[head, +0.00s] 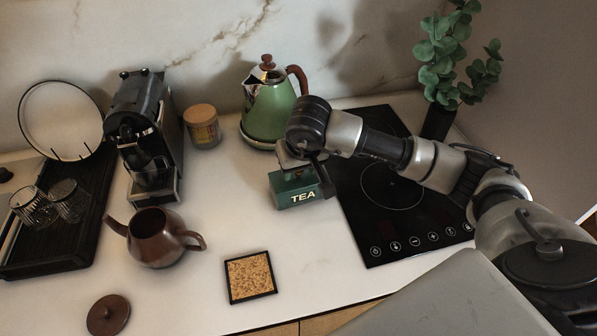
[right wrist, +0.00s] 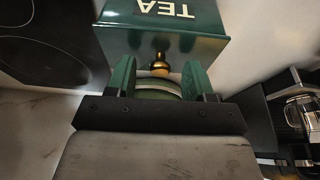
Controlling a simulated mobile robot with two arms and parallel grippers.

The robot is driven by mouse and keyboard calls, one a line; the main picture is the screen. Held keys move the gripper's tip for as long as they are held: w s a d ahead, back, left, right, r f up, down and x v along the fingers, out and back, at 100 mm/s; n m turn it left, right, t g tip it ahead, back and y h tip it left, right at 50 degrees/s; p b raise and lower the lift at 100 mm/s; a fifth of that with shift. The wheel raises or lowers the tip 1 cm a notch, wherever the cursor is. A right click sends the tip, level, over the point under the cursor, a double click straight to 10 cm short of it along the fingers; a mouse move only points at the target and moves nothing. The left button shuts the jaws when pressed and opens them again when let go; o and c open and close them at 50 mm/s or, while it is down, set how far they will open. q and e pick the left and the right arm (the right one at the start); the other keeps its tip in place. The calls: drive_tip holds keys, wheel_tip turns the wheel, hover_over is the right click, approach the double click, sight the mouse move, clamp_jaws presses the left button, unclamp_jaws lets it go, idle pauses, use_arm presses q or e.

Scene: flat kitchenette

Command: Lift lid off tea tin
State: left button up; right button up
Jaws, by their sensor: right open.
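The dark green tea tin (head: 297,192) stands upright on the counter, left of the hob, with its TEA label facing front. In the right wrist view the tin (right wrist: 180,20) fills the top, its label upside down. A small brass knob (right wrist: 160,66) shows on its lid. My right gripper (head: 304,164) is over the tin and hides most of its top in the head view. In the right wrist view my right gripper (right wrist: 158,72) is open, with a finger on each side of the knob and gaps between. My left gripper is not in view.
A green kettle (head: 268,108) stands close behind the tin. The black hob (head: 390,190) lies to its right. A jar (head: 202,128), coffee machine (head: 148,140), brown teapot (head: 157,238) and cork trivet (head: 250,277) are to the left. The counter in front of the tin is clear.

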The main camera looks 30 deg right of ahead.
drive_tip(key=shift+f, duration=0.25)
clamp_jaws()
drive_tip(key=shift+r, duration=0.1)
